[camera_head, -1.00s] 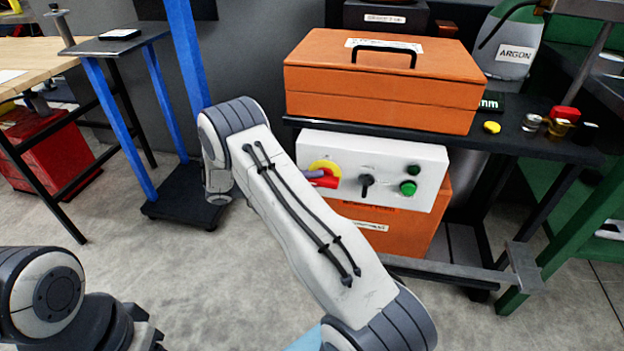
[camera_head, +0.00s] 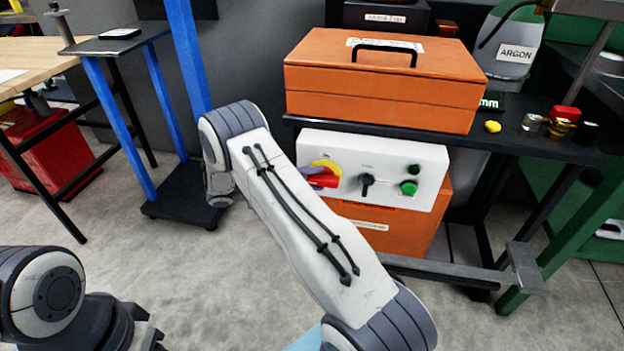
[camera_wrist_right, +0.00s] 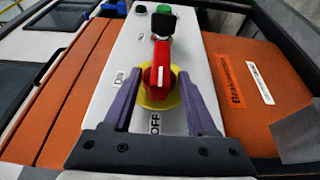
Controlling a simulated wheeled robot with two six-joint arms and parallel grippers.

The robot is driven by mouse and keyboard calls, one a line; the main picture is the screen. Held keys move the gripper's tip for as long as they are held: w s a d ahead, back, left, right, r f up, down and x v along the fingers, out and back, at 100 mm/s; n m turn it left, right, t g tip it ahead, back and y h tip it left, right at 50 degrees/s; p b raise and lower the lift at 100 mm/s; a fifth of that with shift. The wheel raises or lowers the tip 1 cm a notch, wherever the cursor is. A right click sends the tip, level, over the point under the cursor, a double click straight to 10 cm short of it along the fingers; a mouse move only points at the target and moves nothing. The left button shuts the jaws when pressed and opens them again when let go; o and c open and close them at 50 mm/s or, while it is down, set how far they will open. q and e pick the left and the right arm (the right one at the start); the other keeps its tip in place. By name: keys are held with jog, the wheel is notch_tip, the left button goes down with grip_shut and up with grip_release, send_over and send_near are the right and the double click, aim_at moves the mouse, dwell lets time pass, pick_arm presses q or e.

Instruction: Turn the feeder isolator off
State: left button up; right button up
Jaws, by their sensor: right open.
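The feeder isolator is a red rotary handle (camera_wrist_right: 161,66) on a yellow disc (camera_wrist_right: 160,98), on a white control panel (camera_wrist_right: 118,62). The handle also shows at the panel's left end in the head view (camera_head: 322,182). In the right wrist view it stands lengthwise, in line with the OFF label below it. The ON label is at its left. My right gripper (camera_wrist_right: 160,84) is open, its purple fingers on either side of the handle, with visible gaps. In the head view one finger partly covers the handle.
Right of the isolator are a black selector knob (camera_head: 367,183) and green buttons (camera_head: 408,188). A dark shelf (camera_head: 520,140) with an orange toolbox (camera_head: 385,85) overhangs the panel. An orange box (camera_head: 385,232) is below.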

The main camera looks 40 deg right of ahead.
jog(key=v, duration=1)
jog(key=shift+a+p, duration=0.2)
jog(key=shift+p, duration=0.2)
jog(key=shift+w, duration=0.1)
jog(key=s+a+r+n+t+y, duration=0.2)
jog(key=s+a+r+n+y, duration=0.15)
jog(key=s+a, duration=0.3)
jog(key=s+a+r+n+t+y, duration=0.3)
jog(key=s+a+n+y, duration=0.15)
jog(key=a, duration=0.25)
jog(key=s+a+r+n+t+y, duration=0.1)
jog(key=s+a+n+t+y, duration=0.1)
jog(key=s+a+y, duration=0.5)
jog(key=s+a+n+t+y, duration=0.1)
jog(key=s+a+n+y, duration=0.15)
jog(key=s, duration=0.85)
notch_tip(320, 180, up, 29)
jog(key=p, duration=2.9)
jog(key=shift+w, duration=0.4)
